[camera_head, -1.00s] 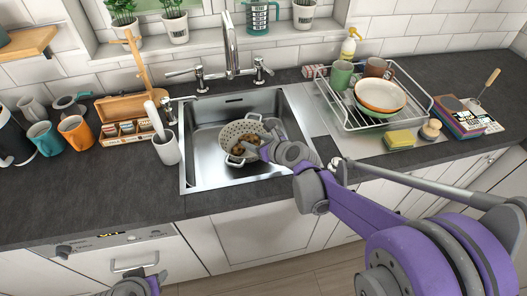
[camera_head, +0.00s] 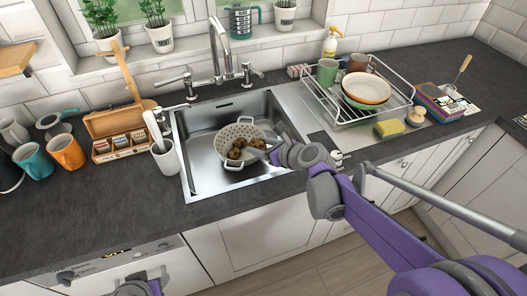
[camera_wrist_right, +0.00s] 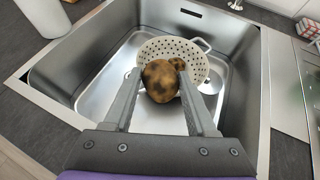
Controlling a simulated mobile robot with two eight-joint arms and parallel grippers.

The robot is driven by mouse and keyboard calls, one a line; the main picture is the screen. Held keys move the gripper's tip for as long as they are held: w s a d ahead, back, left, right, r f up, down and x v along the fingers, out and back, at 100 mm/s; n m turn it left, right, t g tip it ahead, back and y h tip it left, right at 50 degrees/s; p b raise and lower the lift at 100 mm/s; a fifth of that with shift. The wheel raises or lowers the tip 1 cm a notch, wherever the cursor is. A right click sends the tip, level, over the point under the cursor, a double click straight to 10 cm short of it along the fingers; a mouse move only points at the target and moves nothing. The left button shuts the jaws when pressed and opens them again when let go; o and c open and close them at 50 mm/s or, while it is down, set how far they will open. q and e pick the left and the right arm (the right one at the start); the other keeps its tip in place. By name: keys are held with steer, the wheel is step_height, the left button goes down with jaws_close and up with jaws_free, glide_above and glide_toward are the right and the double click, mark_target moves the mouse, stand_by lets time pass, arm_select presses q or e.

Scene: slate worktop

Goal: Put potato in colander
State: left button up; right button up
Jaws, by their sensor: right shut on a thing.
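A cream colander (camera_head: 228,133) with handles sits in the steel sink. My right gripper (camera_head: 256,150) reaches in from the right over its right side. In the right wrist view, the gripper (camera_wrist_right: 160,92) is shut on a brown, dark-spotted potato (camera_wrist_right: 160,80), in front of and over the near part of the colander (camera_wrist_right: 150,48). Another potato (camera_wrist_right: 178,63) lies in the colander behind it, partly hidden. In the head view, potatoes (camera_head: 234,153) show at the colander's near side. My left arm's end (camera_head: 135,288) is at the bottom edge; its fingers are not clear.
The sink (camera_head: 197,180) has a raised rim and a tap (camera_head: 218,50) behind. A dish rack (camera_head: 330,112) with bowls and mugs stands right. A white utensil cup (camera_head: 165,158) stands at the sink's left edge. The front-left worktop (camera_head: 90,215) is clear.

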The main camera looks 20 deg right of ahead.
steer(key=w+f+b, duration=0.2)
steer(key=w+f, duration=0.1)
steer(key=w, duration=0.1)
steer(key=w+f+b, duration=0.3)
steer(key=w+f, duration=0.1)
steer(key=w+f+b, duration=0.2)
steer(key=w+f, duration=0.1)
steer(key=f, duration=0.1)
steer(key=shift+w+a, duration=0.25)
steer(key=shift+w, duration=0.15)
steer(key=shift+r, duration=0.1)
steer(key=o, duration=1.4)
steer(key=shift+o, duration=0.2)
steer(key=v, duration=1)
steer(key=shift+s+d+r, duration=0.15)
steer(key=shift+s+d, duration=0.05)
steer(key=shift+s, duration=0.15)
